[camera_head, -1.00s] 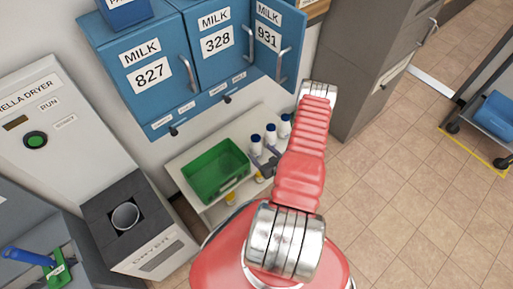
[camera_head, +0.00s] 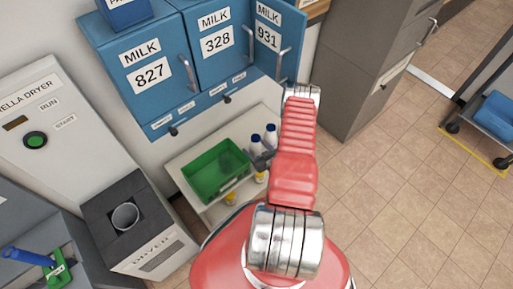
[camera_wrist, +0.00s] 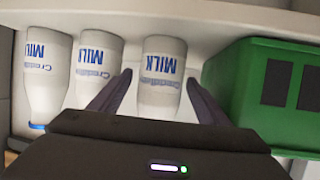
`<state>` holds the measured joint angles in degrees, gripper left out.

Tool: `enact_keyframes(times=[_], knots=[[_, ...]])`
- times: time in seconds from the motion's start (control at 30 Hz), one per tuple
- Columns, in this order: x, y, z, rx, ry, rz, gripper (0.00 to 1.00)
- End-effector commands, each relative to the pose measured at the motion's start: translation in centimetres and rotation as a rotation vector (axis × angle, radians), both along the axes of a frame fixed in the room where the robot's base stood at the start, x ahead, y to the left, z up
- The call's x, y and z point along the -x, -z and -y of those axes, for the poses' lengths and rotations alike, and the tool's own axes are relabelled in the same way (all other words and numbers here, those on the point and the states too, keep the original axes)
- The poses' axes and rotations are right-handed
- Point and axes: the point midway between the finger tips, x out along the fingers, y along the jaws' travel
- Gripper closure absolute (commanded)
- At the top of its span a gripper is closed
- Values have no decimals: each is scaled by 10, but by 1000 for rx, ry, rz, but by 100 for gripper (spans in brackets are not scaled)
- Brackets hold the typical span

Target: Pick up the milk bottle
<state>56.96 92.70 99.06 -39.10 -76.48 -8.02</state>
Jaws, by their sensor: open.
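White milk bottles with blue lettering stand in a row on a white shelf (camera_head: 240,126), and blue-capped ones (camera_head: 270,132) show in the head view. In the wrist view there are three: a left one (camera_wrist: 42,80), a middle one (camera_wrist: 97,65) and a right one (camera_wrist: 160,65). My gripper (camera_wrist: 159,84) is open, with one finger on each side of the right bottle in the picture. A small gap shows on both sides. The bottle's cap end is hidden behind my gripper body. In the head view my gripper (camera_head: 262,158) is dark and partly hidden by my red arm.
A green crate (camera_head: 215,170) stands on the same shelf, close beside one finger in the wrist view. Yellow-capped items (camera_head: 261,177) show lower down. Blue milk lockers (camera_head: 215,45) hang above, and a grey cabinet (camera_head: 362,70) stands to the right. A dryer (camera_head: 130,215) is at left.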

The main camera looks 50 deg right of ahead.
Motion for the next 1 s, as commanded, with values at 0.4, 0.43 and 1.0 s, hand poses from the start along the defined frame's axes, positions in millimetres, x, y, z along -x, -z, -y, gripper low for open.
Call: enact_keyframes(times=[0.4,0.43,1.0], knots=[[0,0,0,0,0,0,41],[0,0,0,0,0,0,43],[0,0,0,0,0,0,83]])
